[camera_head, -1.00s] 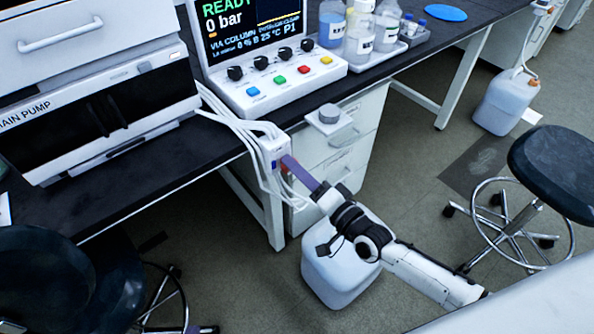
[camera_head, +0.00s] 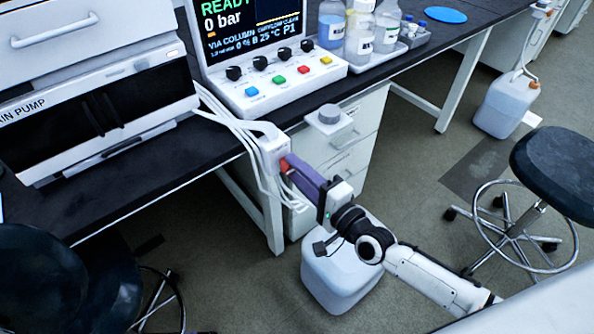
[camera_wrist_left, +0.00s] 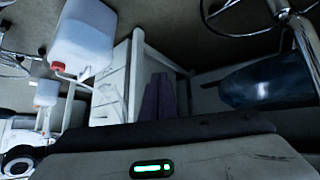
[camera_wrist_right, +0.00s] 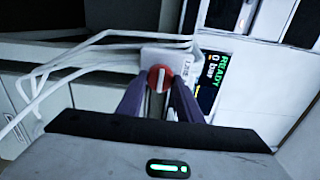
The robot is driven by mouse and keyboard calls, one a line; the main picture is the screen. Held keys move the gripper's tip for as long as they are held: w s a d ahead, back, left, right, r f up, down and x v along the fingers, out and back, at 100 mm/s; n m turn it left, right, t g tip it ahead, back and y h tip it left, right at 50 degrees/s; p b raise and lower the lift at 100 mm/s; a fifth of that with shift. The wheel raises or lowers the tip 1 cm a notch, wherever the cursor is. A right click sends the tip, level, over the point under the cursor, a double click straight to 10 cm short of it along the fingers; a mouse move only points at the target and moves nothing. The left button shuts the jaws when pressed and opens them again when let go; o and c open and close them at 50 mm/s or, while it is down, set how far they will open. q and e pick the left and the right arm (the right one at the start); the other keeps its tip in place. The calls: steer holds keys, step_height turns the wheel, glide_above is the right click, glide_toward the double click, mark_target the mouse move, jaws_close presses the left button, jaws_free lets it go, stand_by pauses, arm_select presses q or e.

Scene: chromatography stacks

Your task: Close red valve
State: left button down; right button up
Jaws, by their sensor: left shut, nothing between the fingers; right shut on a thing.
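The red valve (camera_wrist_right: 153,77) is a round red knob with a pale bar across it, on the face of a white box (camera_head: 269,153) at the bench edge. In the right wrist view the bar runs nearly upright. In the head view only a bit of red (camera_head: 284,164) shows. My right gripper (camera_wrist_right: 160,82) has its purple fingers on either side of the knob, shut on it; the finger tips partly hide its edges. My left gripper (camera_wrist_left: 158,97) shows only in the left wrist view, with its purple fingers together and empty.
White tubes (camera_head: 232,122) loop beside the valve box. A control panel (camera_head: 285,88) with coloured buttons stands on the dark bench above. A white jug (camera_head: 338,275) stands on the floor under my right arm. A dark stool (camera_head: 560,165) is at the right.

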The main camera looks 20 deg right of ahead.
steer(key=o, duration=1)
steer(key=v, duration=1)
steer(key=shift+s+p, duration=0.2)
steer(key=shift+p, duration=0.15)
